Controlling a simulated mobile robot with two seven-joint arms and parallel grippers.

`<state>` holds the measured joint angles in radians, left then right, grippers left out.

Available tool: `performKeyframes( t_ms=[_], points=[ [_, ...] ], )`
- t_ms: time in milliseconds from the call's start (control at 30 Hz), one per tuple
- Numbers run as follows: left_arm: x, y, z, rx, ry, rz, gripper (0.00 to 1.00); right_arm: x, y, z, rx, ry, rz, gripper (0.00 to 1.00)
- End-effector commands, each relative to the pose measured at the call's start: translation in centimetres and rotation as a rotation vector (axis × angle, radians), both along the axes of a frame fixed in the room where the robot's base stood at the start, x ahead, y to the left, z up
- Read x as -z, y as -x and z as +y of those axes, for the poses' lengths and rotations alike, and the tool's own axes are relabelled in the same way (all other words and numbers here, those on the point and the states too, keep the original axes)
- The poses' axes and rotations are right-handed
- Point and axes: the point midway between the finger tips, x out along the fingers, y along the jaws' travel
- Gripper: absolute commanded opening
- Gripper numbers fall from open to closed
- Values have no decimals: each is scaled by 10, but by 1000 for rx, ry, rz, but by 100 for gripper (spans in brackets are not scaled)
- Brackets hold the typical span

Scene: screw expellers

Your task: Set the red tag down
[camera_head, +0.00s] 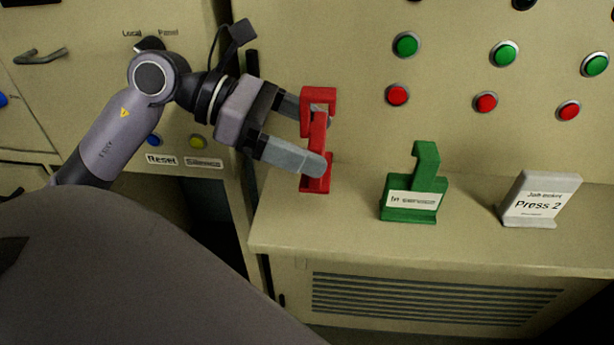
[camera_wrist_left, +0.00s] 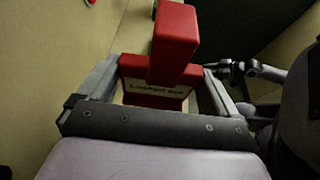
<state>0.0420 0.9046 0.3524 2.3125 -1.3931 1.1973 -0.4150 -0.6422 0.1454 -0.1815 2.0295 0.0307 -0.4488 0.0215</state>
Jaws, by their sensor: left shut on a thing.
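The red tag (camera_head: 318,125) is upright between the fingers of my left gripper (camera_head: 311,138) at the left end of the beige ledge. The gripper is shut on it. Its lower end is at the ledge surface; I cannot tell whether it touches. In the left wrist view the red tag (camera_wrist_left: 165,80) sits between the two fingers of the left gripper (camera_wrist_left: 160,82), with a label reading "Locked out" partly covered by its upper hook. My right gripper is not in the head view; a dark arm part shows at the right of the wrist view.
A green tag (camera_head: 414,190) marked "In service" stands on the ledge (camera_head: 465,225), right of the red tag. A grey "Press 2" sign (camera_head: 540,199) stands farther right. Behind is a panel with green and red buttons (camera_head: 397,95). Free ledge lies between the tags.

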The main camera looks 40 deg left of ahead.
Motion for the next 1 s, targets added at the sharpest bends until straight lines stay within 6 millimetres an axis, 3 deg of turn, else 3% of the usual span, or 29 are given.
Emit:
performKeyframes(
  t_ms=[500,967,1000],
  points=[
    [63,0,0,-2,2,1,62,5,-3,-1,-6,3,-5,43],
    [71,0,0,0,-1,-2,62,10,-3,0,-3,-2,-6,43],
    [70,0,0,-1,-1,-1,100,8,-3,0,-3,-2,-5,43]
  ],
)
